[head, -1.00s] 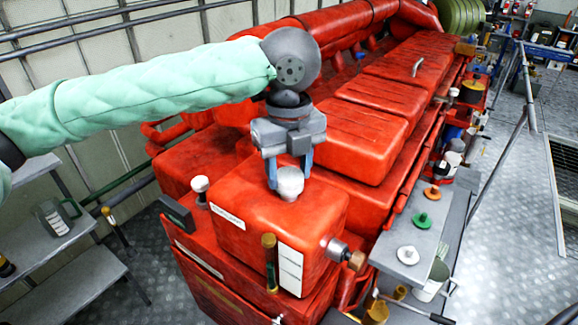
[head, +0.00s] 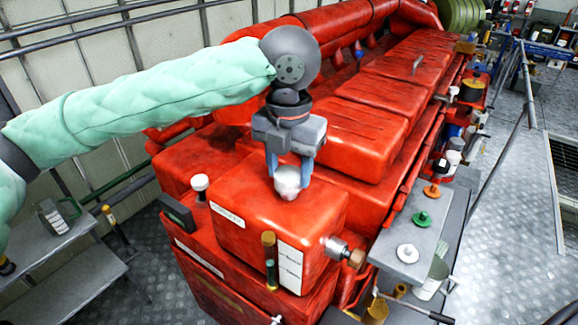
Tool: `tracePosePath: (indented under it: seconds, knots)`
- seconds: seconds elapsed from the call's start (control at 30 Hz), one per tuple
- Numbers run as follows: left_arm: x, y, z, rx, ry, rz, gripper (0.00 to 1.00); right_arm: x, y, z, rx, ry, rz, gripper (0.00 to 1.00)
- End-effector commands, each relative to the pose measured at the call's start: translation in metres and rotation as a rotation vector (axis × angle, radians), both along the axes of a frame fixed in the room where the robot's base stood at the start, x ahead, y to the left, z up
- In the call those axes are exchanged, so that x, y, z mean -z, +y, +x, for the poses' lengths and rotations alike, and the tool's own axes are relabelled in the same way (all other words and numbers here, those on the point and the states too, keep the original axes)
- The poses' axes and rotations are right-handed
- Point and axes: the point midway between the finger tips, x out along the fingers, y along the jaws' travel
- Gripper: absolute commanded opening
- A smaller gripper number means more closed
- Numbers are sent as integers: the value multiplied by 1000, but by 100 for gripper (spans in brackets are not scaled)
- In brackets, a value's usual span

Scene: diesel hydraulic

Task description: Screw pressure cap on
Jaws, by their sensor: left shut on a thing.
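The pressure cap (head: 288,184) is a pale silver-white round piece on top of the red tank (head: 240,192) at the front of the engine. My left gripper (head: 289,172) reaches down from above and is shut on the cap, with a blue finger on each side. The cap sits at the tank's top face; its underside and the neck below it are hidden, so I cannot tell how it is seated. My right gripper is not in the head view.
A grey shelf (head: 397,262) at right holds an orange cap (head: 432,190), a green cap (head: 421,219) and a white cap (head: 407,253). A white-topped fitting (head: 200,186) stands left of the tank. Grey steps (head: 75,290) are at lower left. Floor is clear at far right.

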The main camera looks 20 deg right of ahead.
Motion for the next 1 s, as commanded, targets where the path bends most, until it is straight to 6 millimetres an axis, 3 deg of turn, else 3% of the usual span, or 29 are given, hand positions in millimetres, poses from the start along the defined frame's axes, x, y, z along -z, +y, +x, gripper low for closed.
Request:
tracePosePath:
  seconds: [0.7, 1.0]
  knots:
    - [-1, 0, 0, 714, -1, -1, 22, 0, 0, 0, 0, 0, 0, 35]
    - [-1, 0, 1, 783, -2, -1, 23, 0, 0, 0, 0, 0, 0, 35]
